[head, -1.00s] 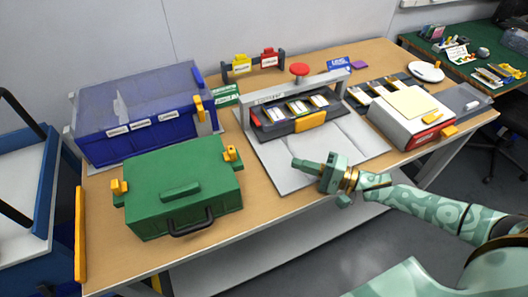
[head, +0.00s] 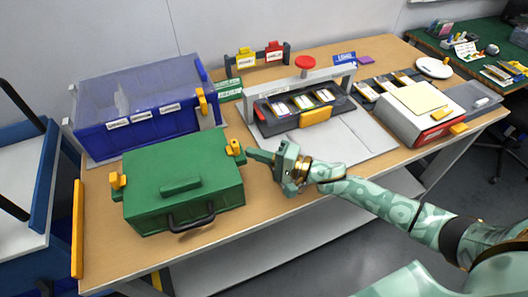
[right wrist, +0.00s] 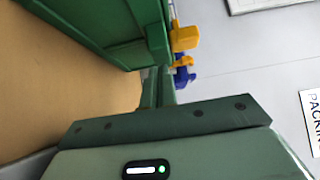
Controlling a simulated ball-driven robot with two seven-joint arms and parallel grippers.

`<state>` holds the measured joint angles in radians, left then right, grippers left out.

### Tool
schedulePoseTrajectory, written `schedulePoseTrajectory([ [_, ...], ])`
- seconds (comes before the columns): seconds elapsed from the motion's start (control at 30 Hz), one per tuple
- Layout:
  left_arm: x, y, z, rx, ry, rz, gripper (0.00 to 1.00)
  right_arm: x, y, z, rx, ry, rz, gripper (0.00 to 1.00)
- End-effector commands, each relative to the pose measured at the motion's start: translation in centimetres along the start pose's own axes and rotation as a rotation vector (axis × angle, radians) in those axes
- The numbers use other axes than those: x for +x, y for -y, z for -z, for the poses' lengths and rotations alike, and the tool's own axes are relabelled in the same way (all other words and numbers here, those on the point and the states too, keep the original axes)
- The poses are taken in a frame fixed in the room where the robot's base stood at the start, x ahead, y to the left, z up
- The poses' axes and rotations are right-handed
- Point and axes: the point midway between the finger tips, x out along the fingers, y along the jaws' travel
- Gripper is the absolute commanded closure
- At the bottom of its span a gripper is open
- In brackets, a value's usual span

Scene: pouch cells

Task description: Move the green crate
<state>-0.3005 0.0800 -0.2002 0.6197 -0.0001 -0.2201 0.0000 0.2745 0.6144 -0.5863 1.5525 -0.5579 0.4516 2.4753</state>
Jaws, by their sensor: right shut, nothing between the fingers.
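The green crate (head: 183,185) sits closed on the wooden table at the front left in the head view. It has a dark handle (head: 191,221) on its front and orange latches at its two ends. My right gripper (head: 250,154) is shut and empty, just right of the crate's right-hand orange latch (head: 235,147). I cannot tell whether it touches the crate. In the right wrist view the crate's green side (right wrist: 110,30) and an orange latch (right wrist: 184,37) show close ahead. My left gripper is not in view.
A blue bin (head: 143,109) with a clear lid stands right behind the crate. A grey press-like station (head: 345,140) is to the right on the table (head: 262,200). A white device (head: 408,113) stands farther right. The table's front edge is close to the crate.

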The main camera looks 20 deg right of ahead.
Motion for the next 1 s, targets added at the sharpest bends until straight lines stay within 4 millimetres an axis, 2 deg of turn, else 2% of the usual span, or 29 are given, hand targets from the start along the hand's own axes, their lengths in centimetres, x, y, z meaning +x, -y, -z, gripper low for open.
schedulePoseTrajectory([
  [0.23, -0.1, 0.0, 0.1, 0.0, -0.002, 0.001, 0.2, 0.0, 0.0, 0.0, 0.0, 0.0, 0.0, 1.0],
  [0.33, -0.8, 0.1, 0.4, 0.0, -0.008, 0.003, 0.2, 0.6, 0.4, -0.6, 0.002, -0.001, 0.003, 1.0],
  [0.5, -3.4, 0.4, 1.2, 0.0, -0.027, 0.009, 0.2, 3.5, 1.0, -3.5, 0.002, -0.001, 0.006, 1.0],
  [0.7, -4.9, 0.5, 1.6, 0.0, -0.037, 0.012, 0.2, 6.9, 0.5, -6.8, 0.002, 0.0, 0.004, 1.0],
  [0.83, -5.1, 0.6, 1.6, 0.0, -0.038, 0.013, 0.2, 7.8, 0.2, -7.8, 0.0, -0.001, 0.001, 1.0],
  [1.0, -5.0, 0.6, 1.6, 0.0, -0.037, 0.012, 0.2, 8.0, 0.0, -8.0, -0.001, -0.001, 0.0, 1.0],
])
